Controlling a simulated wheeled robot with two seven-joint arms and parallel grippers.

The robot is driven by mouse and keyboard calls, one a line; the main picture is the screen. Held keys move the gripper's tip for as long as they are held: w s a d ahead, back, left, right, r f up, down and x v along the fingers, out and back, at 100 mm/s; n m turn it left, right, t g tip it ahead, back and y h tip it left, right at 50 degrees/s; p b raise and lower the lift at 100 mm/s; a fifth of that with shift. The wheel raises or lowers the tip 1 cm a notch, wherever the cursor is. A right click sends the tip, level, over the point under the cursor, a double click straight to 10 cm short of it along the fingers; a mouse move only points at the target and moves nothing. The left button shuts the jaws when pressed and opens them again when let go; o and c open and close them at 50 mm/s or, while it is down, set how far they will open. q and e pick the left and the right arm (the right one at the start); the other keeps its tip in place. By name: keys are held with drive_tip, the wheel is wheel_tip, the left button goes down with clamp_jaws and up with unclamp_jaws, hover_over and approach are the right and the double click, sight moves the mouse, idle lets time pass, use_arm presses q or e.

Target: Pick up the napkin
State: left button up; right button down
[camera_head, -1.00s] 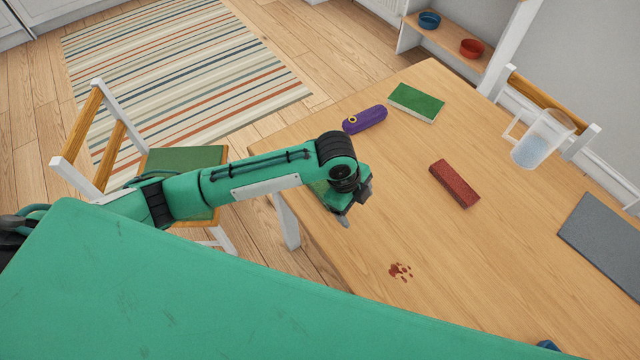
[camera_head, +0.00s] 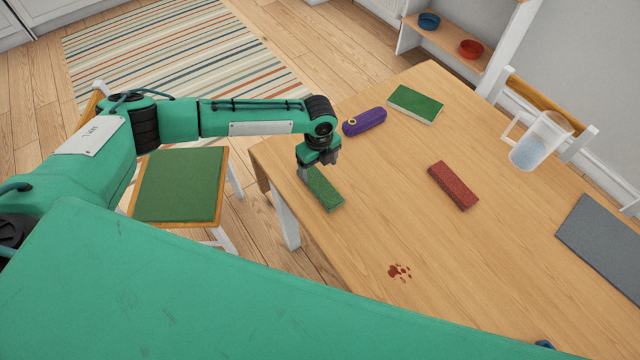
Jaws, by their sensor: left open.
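A green rectangular piece (camera_head: 325,190) lies flat on the wooden table near its left edge. A dark red rectangular piece (camera_head: 453,186) lies further right. I cannot tell for sure which of the two is the napkin. My left gripper (camera_head: 319,166) points down over the far end of the green piece and hides that end. It is open, and whether it touches the piece cannot be told. My right gripper is not in view.
A green-seated chair (camera_head: 180,185) stands left. The table's middle is mostly free.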

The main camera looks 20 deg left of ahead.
sight(320, 184)
use_arm(q)
wheel_tip(320, 184, down, 2)
drive_tip(key=shift+f, duration=0.25)
drive_tip(key=f, duration=0.1)
drive_tip(key=f+p, duration=0.2)
drive_tip(key=shift+s+d+f, duration=0.2)
drive_tip(key=shift+d+f, duration=0.05)
drive_tip(key=shift+f, duration=0.85)
drive_tip(key=shift+c, duration=0.2)
drive_tip(key=c, duration=1)
